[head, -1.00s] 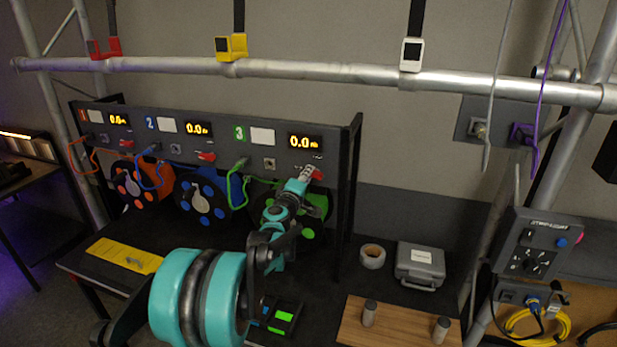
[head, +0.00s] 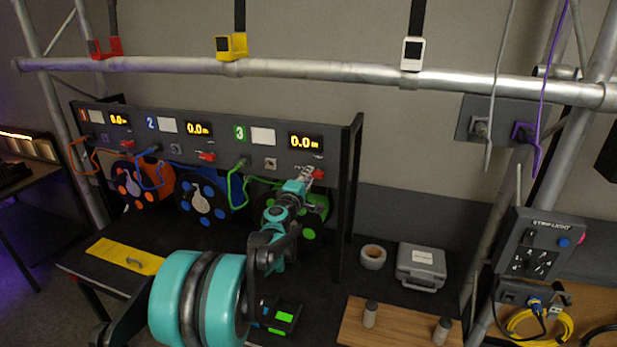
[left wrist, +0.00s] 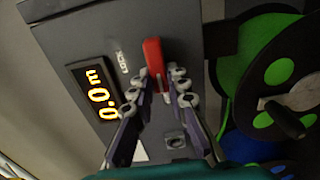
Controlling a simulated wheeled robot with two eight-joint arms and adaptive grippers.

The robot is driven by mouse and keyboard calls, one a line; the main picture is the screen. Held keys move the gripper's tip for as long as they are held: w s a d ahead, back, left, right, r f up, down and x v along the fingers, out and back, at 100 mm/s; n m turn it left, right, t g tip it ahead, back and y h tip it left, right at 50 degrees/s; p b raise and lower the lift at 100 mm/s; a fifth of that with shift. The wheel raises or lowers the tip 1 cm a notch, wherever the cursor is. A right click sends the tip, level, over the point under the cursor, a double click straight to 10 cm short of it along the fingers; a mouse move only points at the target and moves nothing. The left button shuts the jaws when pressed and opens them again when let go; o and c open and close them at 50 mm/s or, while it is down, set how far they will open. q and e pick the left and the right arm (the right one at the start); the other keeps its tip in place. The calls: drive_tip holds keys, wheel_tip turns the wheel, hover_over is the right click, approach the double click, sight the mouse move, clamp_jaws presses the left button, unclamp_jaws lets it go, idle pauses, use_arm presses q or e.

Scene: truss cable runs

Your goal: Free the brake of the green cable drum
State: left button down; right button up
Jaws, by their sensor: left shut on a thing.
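The green cable drum (head: 316,208) sits under panel section 3, partly hidden behind my left arm; its green discs also show in the left wrist view (left wrist: 278,72). Its red brake lever (head: 318,174) is on the panel just above, below the display reading 0.0 m. In the left wrist view the red lever (left wrist: 153,58) stands between the fingertips of my left gripper (left wrist: 160,82), beside the printed word LOCK. My left gripper (head: 307,174) is shut on this lever, with the fingers either side of it. My right gripper is out of view.
The blue drum (head: 203,203) and orange drum (head: 140,186) stand to the left, with their own red levers above. A tape roll (head: 372,257), a grey case (head: 420,265) and a wooden board (head: 390,325) lie on the bench to the right. A truss tube (head: 330,74) crosses above.

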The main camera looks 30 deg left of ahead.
use_arm(q)
drive_tip(key=c, duration=1.5)
unclamp_jaws()
drive_tip(key=shift+a, duration=0.1)
drive_tip(key=shift+s, duration=0.1)
drive_tip(key=v, duration=1.2)
drive_tip(key=shift+f, duration=0.1)
